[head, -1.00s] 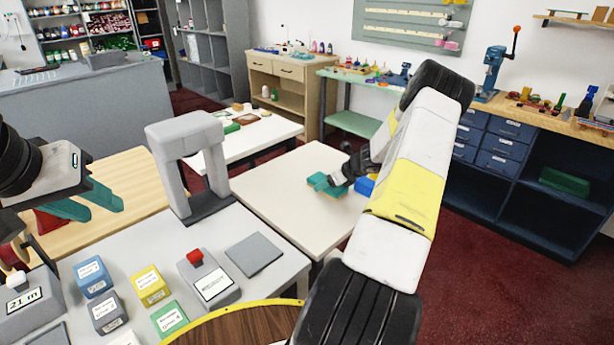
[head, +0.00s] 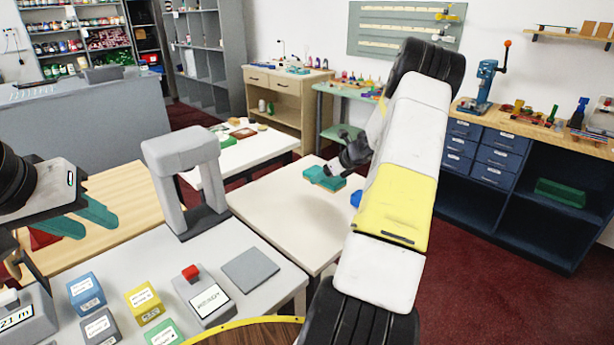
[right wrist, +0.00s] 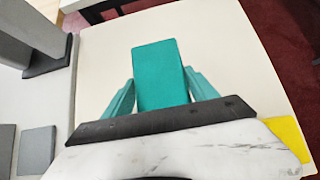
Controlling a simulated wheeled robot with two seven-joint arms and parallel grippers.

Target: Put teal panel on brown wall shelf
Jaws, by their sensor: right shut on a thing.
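The teal panel (head: 323,180) is a flat block held by my right gripper (head: 345,172) over the white table in the middle of the head view. A shadow lies under it, so it appears raised off the table. In the right wrist view the teal panel (right wrist: 159,75) stands between the two teal fingers, which are shut on it. The brown wall shelf (head: 566,39) is at the top right of the head view, with a few brown pieces on it. My left gripper (head: 78,218) is at the left, its teal fingers apart and empty.
A grey arch (head: 178,150) stands on the near grey counter beside labelled blocks. A wooden-topped workbench (head: 545,128) with tools stands below the shelf. Red floor is clear between.

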